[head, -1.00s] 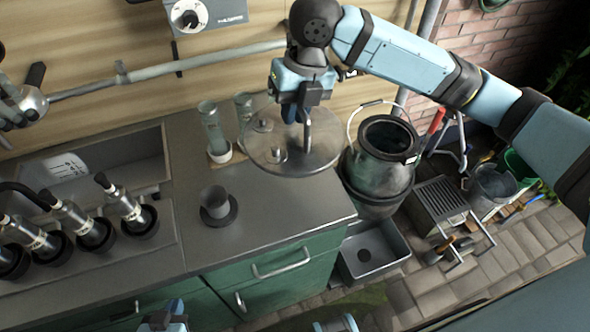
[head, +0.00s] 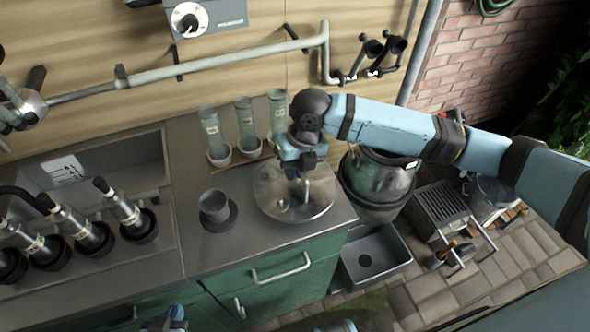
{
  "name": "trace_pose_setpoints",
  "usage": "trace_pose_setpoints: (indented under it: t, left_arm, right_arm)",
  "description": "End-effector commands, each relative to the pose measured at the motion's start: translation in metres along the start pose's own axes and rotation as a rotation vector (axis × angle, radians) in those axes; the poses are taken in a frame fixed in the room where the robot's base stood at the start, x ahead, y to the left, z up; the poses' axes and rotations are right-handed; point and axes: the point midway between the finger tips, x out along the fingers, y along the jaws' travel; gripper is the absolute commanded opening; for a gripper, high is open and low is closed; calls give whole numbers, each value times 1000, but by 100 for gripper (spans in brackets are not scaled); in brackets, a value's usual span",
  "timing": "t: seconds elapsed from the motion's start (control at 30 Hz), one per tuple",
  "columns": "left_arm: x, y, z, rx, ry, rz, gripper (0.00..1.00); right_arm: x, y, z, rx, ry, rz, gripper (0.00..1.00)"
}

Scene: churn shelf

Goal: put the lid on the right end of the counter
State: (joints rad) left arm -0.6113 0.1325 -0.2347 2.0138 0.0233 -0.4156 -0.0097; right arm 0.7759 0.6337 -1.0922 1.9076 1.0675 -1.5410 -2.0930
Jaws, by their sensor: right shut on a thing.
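The lid (head: 275,198) is a round, shiny disc with a thin upright stem. It is at the right end of the grey counter (head: 225,250), level and low over the top or on it; I cannot tell if it touches. My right gripper (head: 304,176) is above the lid, shut on its stem. My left gripper (head: 172,318) is partly in view at the bottom edge, in front of the green cabinet, and its fingers are not clear.
A grey cup (head: 214,205) on a dark round base stands just left of the lid. Several glass tubes (head: 246,125) stand in a holder behind it. A metal churn (head: 376,185) stands on the floor right of the counter. Several metal cylinders (head: 128,210) stand at the left.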

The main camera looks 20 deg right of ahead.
Motion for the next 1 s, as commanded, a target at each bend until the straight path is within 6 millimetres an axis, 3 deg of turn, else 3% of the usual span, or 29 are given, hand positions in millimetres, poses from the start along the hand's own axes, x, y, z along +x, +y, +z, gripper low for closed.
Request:
trace_pose_setpoints:
  t: [0.43,0.47,0.57,0.87,1.0]
  left_arm:
    - [0,0,-1,-1,1,-1,0]
    - [0,0,-1,-1,1,-1,0]
    - [0,0,-1,-1,1,-1,0]
    - [0,0,-1,-1,1,-1,0]
    - [0,0,-1,-1,1,-1,0]
  right_arm:
    - [10,-2,1,-1,-2,2,0]
    - [12,-2,0,0,0,1,15]
    - [12,-2,0,0,0,1,38]
    - [10,-2,0,0,-1,1,39]
    - [-3,-2,0,-1,-3,1,39]
